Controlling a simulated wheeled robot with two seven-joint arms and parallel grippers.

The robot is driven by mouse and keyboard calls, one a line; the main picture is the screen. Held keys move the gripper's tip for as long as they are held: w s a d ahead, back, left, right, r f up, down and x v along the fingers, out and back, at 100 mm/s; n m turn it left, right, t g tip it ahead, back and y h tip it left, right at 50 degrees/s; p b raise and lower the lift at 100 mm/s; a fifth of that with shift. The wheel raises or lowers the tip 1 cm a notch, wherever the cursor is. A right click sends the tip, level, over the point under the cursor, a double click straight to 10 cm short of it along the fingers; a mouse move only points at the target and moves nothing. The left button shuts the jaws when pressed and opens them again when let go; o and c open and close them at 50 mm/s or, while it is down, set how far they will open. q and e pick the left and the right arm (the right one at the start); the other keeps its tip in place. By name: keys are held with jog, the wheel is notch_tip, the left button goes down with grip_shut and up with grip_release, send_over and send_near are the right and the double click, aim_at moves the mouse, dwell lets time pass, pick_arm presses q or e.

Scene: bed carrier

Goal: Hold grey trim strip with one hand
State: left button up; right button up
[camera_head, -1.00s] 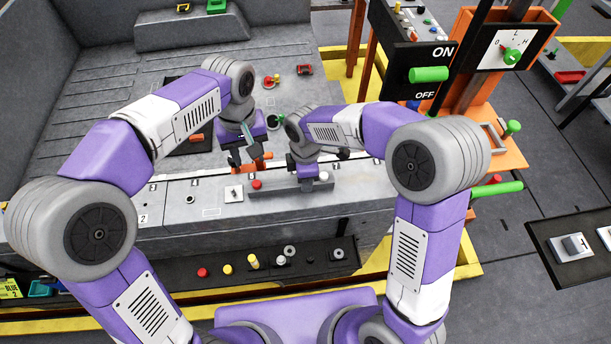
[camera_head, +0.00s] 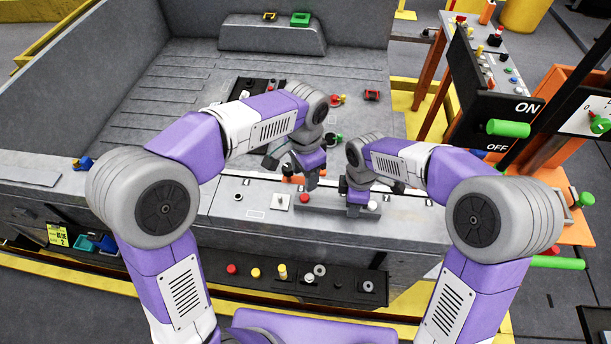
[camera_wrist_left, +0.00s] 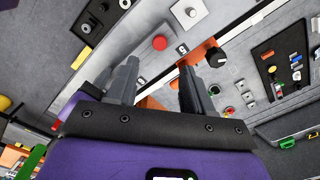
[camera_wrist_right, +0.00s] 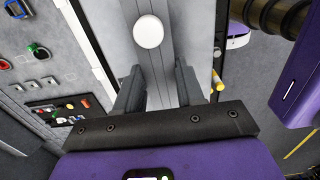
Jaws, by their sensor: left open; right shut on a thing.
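The grey trim strip (camera_head: 323,205) lies along the front ledge of the grey bed, with a red button at its left and a white knob at its right. My right gripper (camera_head: 356,208) is shut on it near the white end. In the right wrist view the strip (camera_wrist_right: 167,62) runs between the fingers, below the white knob. My left gripper (camera_head: 312,181) is open above the ledge, left of the right gripper. In the left wrist view its fingers (camera_wrist_left: 158,82) are apart, with the red button beyond them and an orange part nearby.
A black panel (camera_head: 300,289) with several knobs sits on the bed's front side. A black ON/OFF box (camera_head: 490,115) with a green handle stands at the right. A yellow frame runs along the floor. Small coloured parts lie on the bed.

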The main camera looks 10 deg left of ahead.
aim_at(305, 197)
pick_arm(q)
jog(key=m, duration=0.2)
jog(key=f+m, duration=0.1)
jog(key=shift+m, duration=0.4)
jog(key=m, duration=0.2)
jog(key=f+m, duration=0.1)
jog(key=m, duration=0.1)
jog(key=shift+f, duration=3.35)
jog(key=shift+c, duration=0.3)
grip_shut()
jog(key=shift+r, duration=0.4)
jog(key=shift+r, duration=0.9)
